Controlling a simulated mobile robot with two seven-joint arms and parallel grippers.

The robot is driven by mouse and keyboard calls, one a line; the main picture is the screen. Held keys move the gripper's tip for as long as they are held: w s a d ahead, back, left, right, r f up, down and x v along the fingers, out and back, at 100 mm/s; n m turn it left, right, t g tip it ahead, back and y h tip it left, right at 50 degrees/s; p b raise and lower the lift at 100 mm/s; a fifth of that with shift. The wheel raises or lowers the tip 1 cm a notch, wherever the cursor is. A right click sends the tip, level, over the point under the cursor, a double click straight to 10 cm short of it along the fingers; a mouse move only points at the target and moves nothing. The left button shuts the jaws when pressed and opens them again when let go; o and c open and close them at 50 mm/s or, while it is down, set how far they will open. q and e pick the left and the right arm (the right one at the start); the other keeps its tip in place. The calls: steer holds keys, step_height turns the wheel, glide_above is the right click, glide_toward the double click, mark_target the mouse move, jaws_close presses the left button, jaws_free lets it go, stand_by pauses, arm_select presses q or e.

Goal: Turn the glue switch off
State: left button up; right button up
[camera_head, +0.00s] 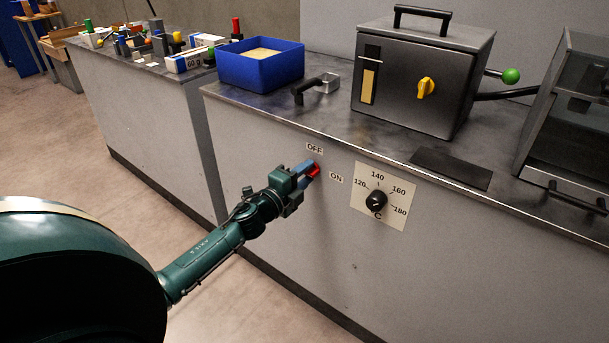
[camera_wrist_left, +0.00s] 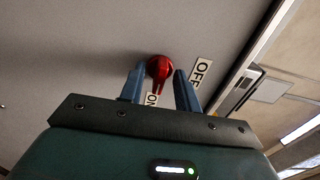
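The red glue switch (camera_head: 314,170) is on the grey front panel of the counter, between the OFF label (camera_head: 315,148) and the ON label (camera_head: 336,178). In the left wrist view the red switch (camera_wrist_left: 159,68) has a round head, and its narrow end points toward the partly hidden ON label (camera_wrist_left: 152,100). The OFF label (camera_wrist_left: 202,72) is to its right there. My left gripper (camera_head: 306,168) is at the switch, its blue fingers apart on either side of it. A gap shows between the fingers and the narrow end. My right gripper is not in view.
A black temperature dial (camera_head: 376,200) on a white plate is right of the switch. Above, the counter carries a blue bin (camera_head: 260,65), a black handle (camera_head: 306,92) and a grey machine box (camera_head: 420,80) with a yellow knob. The panel around the switch is flat.

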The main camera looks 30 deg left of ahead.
arm_select(q)
steer(key=shift+c, duration=0.4)
jaws_close()
